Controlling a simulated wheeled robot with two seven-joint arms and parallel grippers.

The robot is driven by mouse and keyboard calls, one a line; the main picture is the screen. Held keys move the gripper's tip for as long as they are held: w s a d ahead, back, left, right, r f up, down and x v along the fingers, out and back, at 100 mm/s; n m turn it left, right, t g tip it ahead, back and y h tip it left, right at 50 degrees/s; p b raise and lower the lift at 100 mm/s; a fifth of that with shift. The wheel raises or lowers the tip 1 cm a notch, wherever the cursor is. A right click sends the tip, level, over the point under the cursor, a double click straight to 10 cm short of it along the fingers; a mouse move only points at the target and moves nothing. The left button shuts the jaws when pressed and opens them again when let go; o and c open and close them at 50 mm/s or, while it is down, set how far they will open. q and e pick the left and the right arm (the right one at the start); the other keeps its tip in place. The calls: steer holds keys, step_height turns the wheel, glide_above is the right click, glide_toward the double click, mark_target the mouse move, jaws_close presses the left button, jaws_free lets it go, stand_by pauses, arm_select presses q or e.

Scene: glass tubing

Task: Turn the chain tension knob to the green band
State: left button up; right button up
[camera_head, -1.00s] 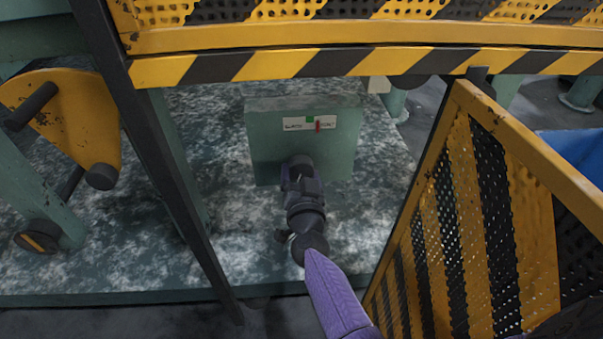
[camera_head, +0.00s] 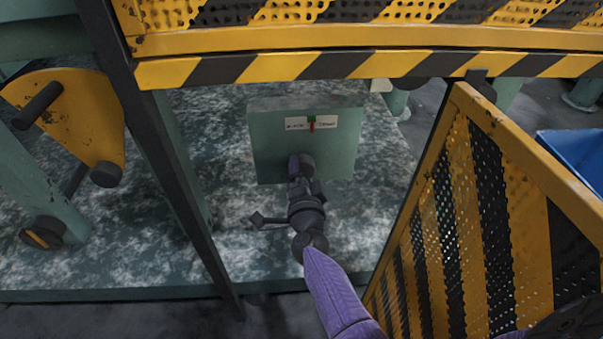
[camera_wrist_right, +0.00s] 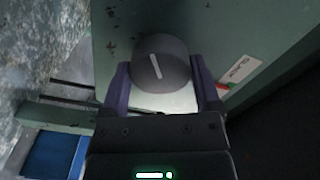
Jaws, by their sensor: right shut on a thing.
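The chain tension knob (camera_wrist_right: 162,62) is a dark round knob with a pale line on its face, on a green box (camera_head: 262,150). My right gripper (camera_wrist_right: 160,70) has its two purple fingers on either side of the knob, shut on it. In the head view the right gripper (camera_head: 302,174) reaches the front of the box and hides most of the knob. The pointer stands at or just under the green band. My left gripper is not in view.
A yellow and black striped rail (camera_head: 400,64) crosses above the box. An open perforated yellow guard (camera_head: 460,200) stands on the right. A dark post (camera_head: 165,150) stands left of my arm. A yellow plate with dark rollers (camera_head: 72,110) is farther left.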

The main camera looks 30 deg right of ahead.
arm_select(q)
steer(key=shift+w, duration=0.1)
arm_select(e)
steer(key=shift+f, duration=0.1)
steer(key=o, duration=1.1)
arm_select(q)
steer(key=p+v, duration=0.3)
steer(key=p, duration=0.1)
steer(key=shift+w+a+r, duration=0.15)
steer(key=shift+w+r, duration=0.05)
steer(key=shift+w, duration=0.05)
arm_select(e)
steer(key=v, duration=1)
